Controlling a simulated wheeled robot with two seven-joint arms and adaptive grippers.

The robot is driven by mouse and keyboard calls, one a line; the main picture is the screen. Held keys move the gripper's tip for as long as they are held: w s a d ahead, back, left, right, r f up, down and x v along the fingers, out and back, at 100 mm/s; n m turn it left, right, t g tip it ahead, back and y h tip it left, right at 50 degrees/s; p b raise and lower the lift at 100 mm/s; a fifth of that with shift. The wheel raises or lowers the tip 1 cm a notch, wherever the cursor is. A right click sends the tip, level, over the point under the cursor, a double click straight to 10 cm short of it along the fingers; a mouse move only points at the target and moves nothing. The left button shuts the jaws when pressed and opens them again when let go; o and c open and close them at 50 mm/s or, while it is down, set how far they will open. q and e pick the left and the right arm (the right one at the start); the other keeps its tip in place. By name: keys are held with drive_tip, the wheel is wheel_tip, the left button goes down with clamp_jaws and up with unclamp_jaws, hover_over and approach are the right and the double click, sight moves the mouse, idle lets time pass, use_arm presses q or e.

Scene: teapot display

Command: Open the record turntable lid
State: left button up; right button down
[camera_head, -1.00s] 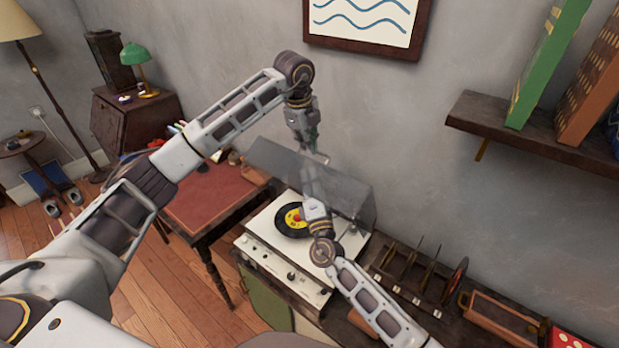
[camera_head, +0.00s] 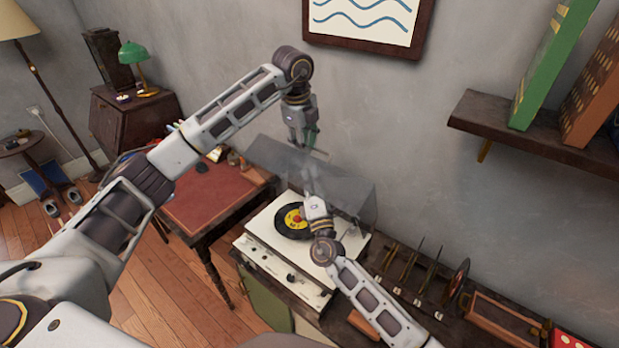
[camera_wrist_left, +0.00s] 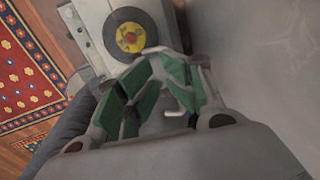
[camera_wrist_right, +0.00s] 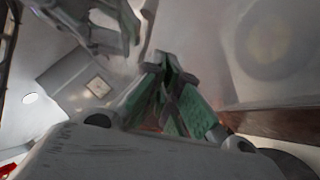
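The record turntable (camera_head: 262,258) is a white deck with a black record (camera_head: 292,221) with a yellow label. Its translucent grey lid (camera_head: 352,196) is raised and tilted along the wall side. My left gripper (camera_head: 316,154) hangs over the lid's upper edge. In the left wrist view its green-padded fingers (camera_wrist_left: 158,62) have tips close together, with the record (camera_wrist_left: 131,35) beyond; I cannot tell if they grip anything. My right gripper (camera_head: 309,180) is over the deck at the lid, partly veiled by it. In the right wrist view its fingertips (camera_wrist_right: 172,62) meet, nothing visible between them.
A rack (camera_head: 410,275) with upright dividers stands right of the turntable on the dark cabinet. A red-topped desk (camera_head: 205,195) stands to the left. The two grippers are close together.

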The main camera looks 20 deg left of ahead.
use_arm(q)
wheel_tip(320, 180, up, 10)
drive_tip(key=s, duration=0.1)
drive_tip(key=shift+s+f, duration=0.15)
drive_tip(key=shift+s, duration=0.2)
drive_tip(key=shift+d, duration=0.1)
drive_tip(key=shift+f, duration=0.1)
